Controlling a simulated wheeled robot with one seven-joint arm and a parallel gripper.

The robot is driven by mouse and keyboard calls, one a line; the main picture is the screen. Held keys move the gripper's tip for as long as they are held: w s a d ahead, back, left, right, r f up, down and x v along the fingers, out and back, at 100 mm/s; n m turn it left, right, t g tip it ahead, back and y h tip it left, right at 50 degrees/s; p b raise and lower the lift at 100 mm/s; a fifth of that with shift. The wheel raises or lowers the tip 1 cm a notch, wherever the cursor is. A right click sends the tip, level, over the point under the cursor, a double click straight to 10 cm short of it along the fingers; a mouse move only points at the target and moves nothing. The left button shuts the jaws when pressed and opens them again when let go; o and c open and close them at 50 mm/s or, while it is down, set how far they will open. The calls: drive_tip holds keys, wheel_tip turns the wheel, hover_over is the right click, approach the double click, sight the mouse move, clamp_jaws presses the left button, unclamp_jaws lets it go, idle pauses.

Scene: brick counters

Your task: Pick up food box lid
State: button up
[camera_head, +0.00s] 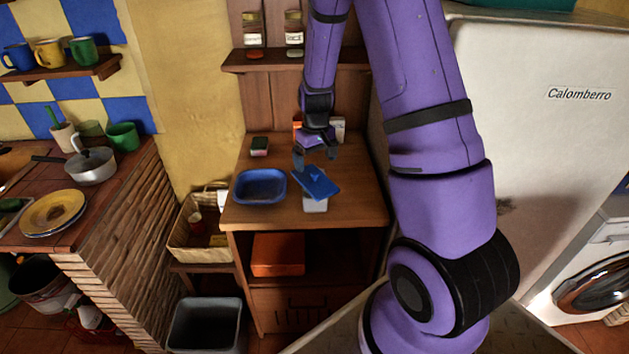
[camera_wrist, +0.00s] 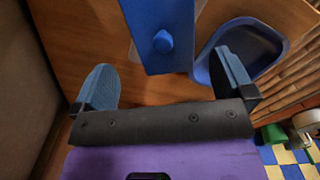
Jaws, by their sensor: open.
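The blue lid (camera_head: 318,182) is a flat rectangular piece on the wooden cabinet top. It lies askew over a small whitish container (camera_head: 315,205), which shows only in part beneath it. In the wrist view the lid (camera_wrist: 155,20) has a raised blue knob (camera_wrist: 163,41), near the middle between the fingers in the picture. My gripper (camera_head: 317,157) is open and empty, close behind the lid in the head view. In the wrist view its two blue fingers (camera_wrist: 167,77) are spread wide, and neither clearly touches the lid.
An open blue tray (camera_head: 260,200) stands left of the lid. A green-and-dark sponge-like block (camera_head: 259,146) and an orange-and-white box (camera_head: 340,128) sit at the back. The fridge (camera_head: 530,130) stands close on the right. The cabinet top's front right is clear.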

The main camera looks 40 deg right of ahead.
sight(315, 173)
drive_tip(key=shift+s+a+f, duration=0.1)
drive_tip(key=shift+s+f, duration=0.05)
drive_tip(key=shift+f, duration=1.4)
drive_tip(key=shift+s+a+f, duration=0.1)
drive_tip(key=shift+f, duration=1.45)
drive_tip(key=c, duration=0.8)
drive_tip(key=shift+r, duration=0.1)
